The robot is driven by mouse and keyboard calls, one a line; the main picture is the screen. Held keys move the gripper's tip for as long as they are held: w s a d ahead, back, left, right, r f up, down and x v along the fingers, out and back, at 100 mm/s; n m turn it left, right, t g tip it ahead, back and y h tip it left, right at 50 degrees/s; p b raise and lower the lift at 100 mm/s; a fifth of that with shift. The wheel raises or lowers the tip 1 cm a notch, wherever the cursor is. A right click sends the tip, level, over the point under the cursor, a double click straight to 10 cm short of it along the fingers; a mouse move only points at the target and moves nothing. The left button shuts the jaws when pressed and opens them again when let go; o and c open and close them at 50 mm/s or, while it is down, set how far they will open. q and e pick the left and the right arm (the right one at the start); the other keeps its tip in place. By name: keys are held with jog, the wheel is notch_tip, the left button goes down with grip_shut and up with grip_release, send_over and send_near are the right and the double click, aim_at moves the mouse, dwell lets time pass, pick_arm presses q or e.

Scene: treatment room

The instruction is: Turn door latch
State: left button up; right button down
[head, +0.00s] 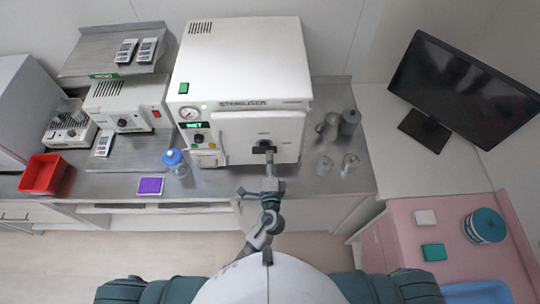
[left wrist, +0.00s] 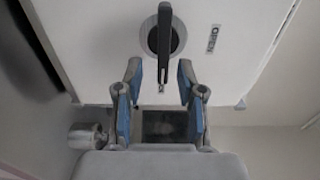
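The white steriliser (head: 243,60) stands on the metal counter with its door (head: 232,138) closed. The dark door latch (head: 264,146) sits on the door front. In the left wrist view the latch (left wrist: 165,40) is a black lever on a round dark hub, lying upright in the picture. My left gripper (head: 269,165) is in front of the latch. In the left wrist view my left gripper (left wrist: 158,72) is open, with one blue-padded finger on each side of the lever's free end and gaps on both sides. My right gripper is in neither view.
An OPEN label (left wrist: 212,38) is on the door beside the latch. A blue-capped bottle (head: 175,162) and a purple pad (head: 151,186) are left of the door. Metal vessels (head: 349,163) stand to its right. A monitor (head: 465,85) is farther right.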

pick_arm(q)
jog(key=s, duration=1)
jog(key=shift+s+f, duration=0.1)
jog(key=shift+f, duration=0.05)
jog(key=s+a+f+n+g+b, duration=0.1)
jog(key=s+a+f+g, duration=0.15)
jog(key=f, duration=1.05)
jog(key=s+a+f+n+g+b, duration=0.1)
jog(key=a+f+g, duration=0.15)
jog(key=f, duration=0.95)
jog(key=s+a+f+n+g+b, duration=0.15)
jog(key=f+g, duration=0.25)
jog(key=f, duration=0.9)
jog(key=s+a+f+n+g+b, duration=0.1)
jog(key=s+a+f+n+g, duration=0.1)
jog(key=s+a+f, duration=0.5)
jog(key=s+a+f+n+g+b, duration=0.15)
jog(key=s+f, duration=0.25)
jog(key=f, duration=0.4)
jog(key=s+a+f+n+g+b, duration=0.1)
jog(key=s+a+f+n, duration=0.3)
jog(key=s, duration=0.4)
jog(key=s+a+f+n+g+b, duration=0.1)
jog(key=s+a+f+n+g, duration=0.2)
jog(key=s+a+f, duration=0.3)
jog(key=s+a+n, duration=0.1)
jog(key=s, duration=0.2)
jog(key=shift+n, duration=0.4)
jog(key=shift+w+f+g, duration=0.1)
jog(key=shift+g, duration=0.15)
